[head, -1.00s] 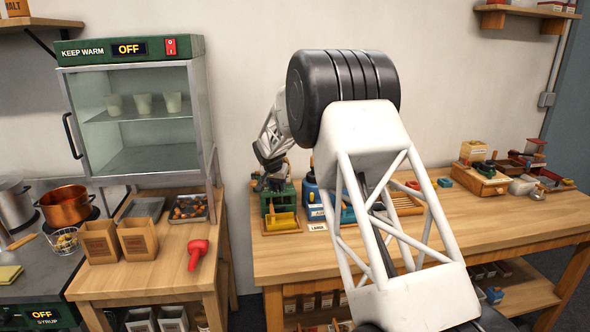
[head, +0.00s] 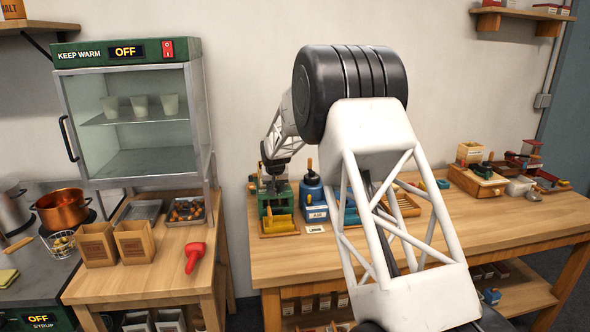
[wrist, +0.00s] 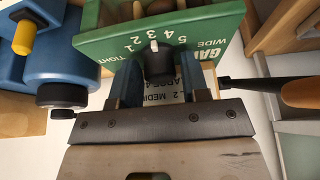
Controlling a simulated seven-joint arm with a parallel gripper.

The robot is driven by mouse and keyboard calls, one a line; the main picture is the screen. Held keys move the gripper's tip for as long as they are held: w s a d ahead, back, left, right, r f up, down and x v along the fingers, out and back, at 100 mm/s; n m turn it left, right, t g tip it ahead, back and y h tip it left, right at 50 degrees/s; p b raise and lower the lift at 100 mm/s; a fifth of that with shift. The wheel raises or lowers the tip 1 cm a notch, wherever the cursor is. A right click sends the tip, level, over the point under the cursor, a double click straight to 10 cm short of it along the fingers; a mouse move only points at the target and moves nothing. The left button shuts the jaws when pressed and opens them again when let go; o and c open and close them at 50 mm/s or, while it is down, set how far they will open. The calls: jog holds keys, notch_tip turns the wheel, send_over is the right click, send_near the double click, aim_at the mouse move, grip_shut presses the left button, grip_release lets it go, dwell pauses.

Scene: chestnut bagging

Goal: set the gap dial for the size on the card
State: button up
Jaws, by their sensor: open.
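The green machine (head: 279,204) stands at the left end of the long table, with a yellow tray at its front. Its green face (wrist: 205,24) carries the numbers 1 to 5 between TIGHT and WIDE. The dark gap dial (wrist: 158,65) has a white mark at its top, near the middle numbers; I cannot tell the exact one. My gripper (wrist: 160,88) is open, with one finger on each side of the dial; contact is unclear. It also shows above the machine in the head view (head: 275,172).
A blue machine (head: 315,196) stands close to the right of the green one; its blue body also shows in the wrist view (wrist: 68,62). The table's front middle is clear.

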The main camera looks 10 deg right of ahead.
jog(key=shift+n+y, duration=0.8)
jog(key=shift+n, duration=1.3)
jog(key=shift+d, duration=0.1)
jog(key=shift+s+r+n, duration=0.1)
jog(key=shift+r+n, duration=0.2)
jog(key=shift+r, duration=0.1)
jog(key=v, duration=0.8)
jog(key=s+d+r, duration=0.1)
jog(key=s+r, duration=0.4)
jog(key=s, duration=0.5)
jog(key=s+d+r+m+g, duration=0.1)
jog(key=s+r, duration=0.3)
jog(key=s, duration=0.7)
jog(key=shift+r+m, duration=0.3)
jog(key=shift+r, duration=0.05)
jog(key=shift+s+d, duration=0.1)
jog(key=shift+s, duration=0.05)
jog(key=o, duration=0.3)
jog(key=w+a+f+m+h, duration=0.1)
jog(key=w+f, duration=0.4)
jog(key=w, duration=0.6)
jog(key=w+a+f+m+h, duration=0.1)
jog(key=w+a+f+m, duration=0.2)
jog(key=w, duration=0.7)
notch_tip(320, 180, down, 2)
jog(key=shift+w+a+f+m+t+h, duration=0.25)
jog(key=shift+w+m+t+h, duration=0.15)
jog(key=shift+m, duration=0.6)
